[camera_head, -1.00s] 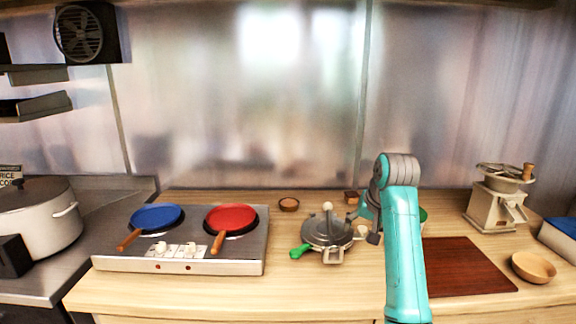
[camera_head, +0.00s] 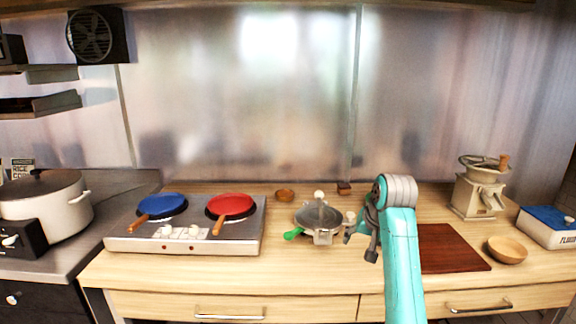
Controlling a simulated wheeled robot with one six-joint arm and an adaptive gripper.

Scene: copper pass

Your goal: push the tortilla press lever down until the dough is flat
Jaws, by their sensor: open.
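The grey metal tortilla press (camera_head: 318,222) stands on the wooden counter, right of the hot plate. A pale round knob (camera_head: 319,194) shows at its upper back edge, and a green handle (camera_head: 293,234) sticks out at its front left. I cannot tell how far its lever is raised or whether dough lies inside. A small pale round thing (camera_head: 350,217) shows just right of the press, partly beside my gripper. My gripper (camera_head: 360,246) is open and empty, right of the press and apart from it in the picture, with its fingers pointing down.
A hot plate (camera_head: 184,240) bears a blue pan (camera_head: 162,203) and a red pan (camera_head: 230,204) at left. A dark red board (camera_head: 450,250), a wooden bowl (camera_head: 507,250) and a grinder (camera_head: 478,195) are at right. A brown bowl (camera_head: 285,196) stands behind the press.

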